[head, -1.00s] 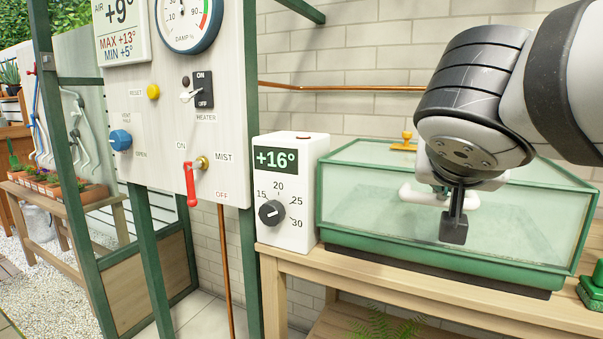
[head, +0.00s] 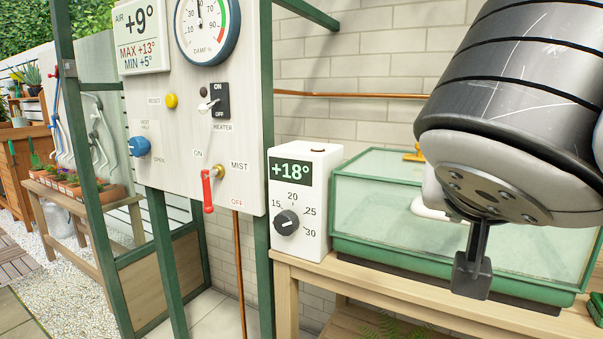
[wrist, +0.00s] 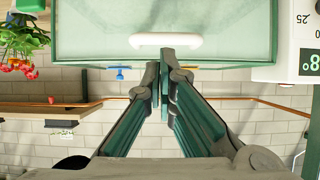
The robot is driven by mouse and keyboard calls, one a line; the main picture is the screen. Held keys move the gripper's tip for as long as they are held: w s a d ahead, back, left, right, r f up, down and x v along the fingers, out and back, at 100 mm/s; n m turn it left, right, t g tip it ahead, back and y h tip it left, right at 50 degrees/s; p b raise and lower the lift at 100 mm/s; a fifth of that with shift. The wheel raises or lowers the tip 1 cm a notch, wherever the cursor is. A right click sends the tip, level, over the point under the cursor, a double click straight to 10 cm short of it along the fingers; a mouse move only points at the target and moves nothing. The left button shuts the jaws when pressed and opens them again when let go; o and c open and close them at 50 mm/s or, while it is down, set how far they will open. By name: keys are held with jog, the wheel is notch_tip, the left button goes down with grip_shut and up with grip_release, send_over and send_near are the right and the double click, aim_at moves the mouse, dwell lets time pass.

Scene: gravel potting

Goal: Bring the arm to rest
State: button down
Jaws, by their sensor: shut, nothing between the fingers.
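My gripper (head: 472,272) is in front of the glass propagator case at the right of the head view. It is shut and empty. In the wrist view my gripper (wrist: 164,82) shows its two fingers together, with the case's white handle (wrist: 166,40) beyond the tips. My arm hides much of the right side of the head view. The glass case (head: 372,205) has a green frame and a closed-looking lid.
A white thermostat box (head: 303,235) reading +18° stands left of the case on a wooden bench (head: 400,290). A panel (head: 185,190) with a heater switch (head: 215,101) and red mist lever (head: 208,192) stands further left. Red flowers (wrist: 18,68) show in the wrist view.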

jog(key=s+d+f+n+g+y, duration=0.25)
jog(key=s+f+g, duration=0.45)
jog(key=s+f, duration=0.45)
jog(key=s+a+f+n+g+y, duration=0.3)
jog(key=s+a+f+n+y, duration=0.15)
jog(key=s+a+f, duration=0.2)
notch_tip(320, 180, up, 30)
jog(key=d+t+p, duration=0.1)
jog(key=t+p, duration=0.2)
jog(key=p, duration=2.6)
jog(key=shift+d+t, duration=0.35)
jog(key=shift+t, duration=0.05)
